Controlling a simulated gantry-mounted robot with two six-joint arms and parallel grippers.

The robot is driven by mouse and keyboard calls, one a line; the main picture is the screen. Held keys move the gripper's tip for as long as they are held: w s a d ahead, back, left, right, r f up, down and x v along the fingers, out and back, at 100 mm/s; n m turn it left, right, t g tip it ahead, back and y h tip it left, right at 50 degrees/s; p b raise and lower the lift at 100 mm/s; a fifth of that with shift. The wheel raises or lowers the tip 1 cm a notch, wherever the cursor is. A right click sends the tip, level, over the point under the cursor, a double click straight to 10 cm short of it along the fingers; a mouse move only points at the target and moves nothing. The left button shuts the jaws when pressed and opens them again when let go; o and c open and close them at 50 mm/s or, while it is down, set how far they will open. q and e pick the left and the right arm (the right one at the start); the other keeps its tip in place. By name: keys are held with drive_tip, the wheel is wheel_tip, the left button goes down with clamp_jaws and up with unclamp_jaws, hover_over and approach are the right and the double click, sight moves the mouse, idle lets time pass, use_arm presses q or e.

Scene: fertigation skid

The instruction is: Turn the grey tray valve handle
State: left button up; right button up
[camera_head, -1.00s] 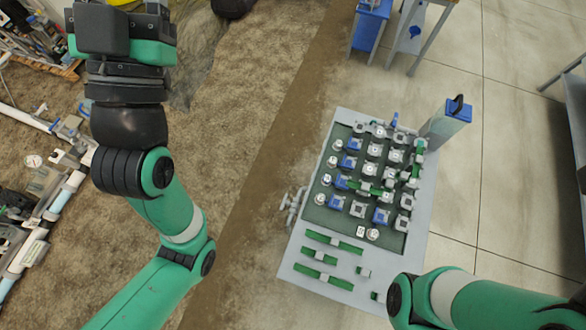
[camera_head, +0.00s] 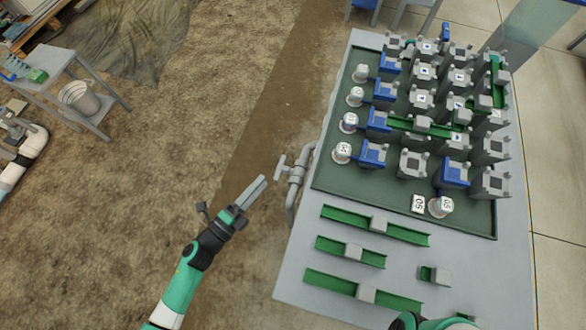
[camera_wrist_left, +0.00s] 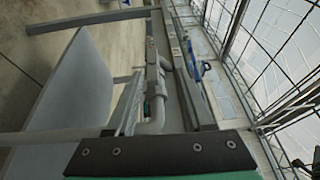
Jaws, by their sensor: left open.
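The grey tray valve handle (camera_head: 281,163) is a small T-shaped bar on the grey pipe and valve (camera_head: 296,176) at the left edge of the tray table. My left gripper (camera_head: 262,181) is open and empty, its two grey fingers pointing up and right toward the valve. Its tips are just below and left of the handle, apart from it in the picture; the depth gap is hard to judge. The bent grey pipe also shows in the left wrist view (camera_wrist_left: 157,112); the handle is hard to make out there. My right gripper is out of view.
The green tray (camera_head: 318,178) on the grey table (camera_head: 300,262) holds several grey and blue blocks and white round knobs. Green channel pieces (camera_head: 375,224) lie in front. A small table with a bucket (camera_head: 78,98) stands at left. Bare ground left of the table is free.

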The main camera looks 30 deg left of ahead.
sight(283, 169)
use_arm(q)
drive_tip(key=w+d+b, duration=0.2)
drive_tip(key=w, duration=0.9)
drive_tip(key=shift+f, duration=0.4)
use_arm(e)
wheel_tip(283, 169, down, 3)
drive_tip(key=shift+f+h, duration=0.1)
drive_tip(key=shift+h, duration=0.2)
use_arm(q)
drive_tip(key=shift+w, duration=0.1)
clamp_jaws()
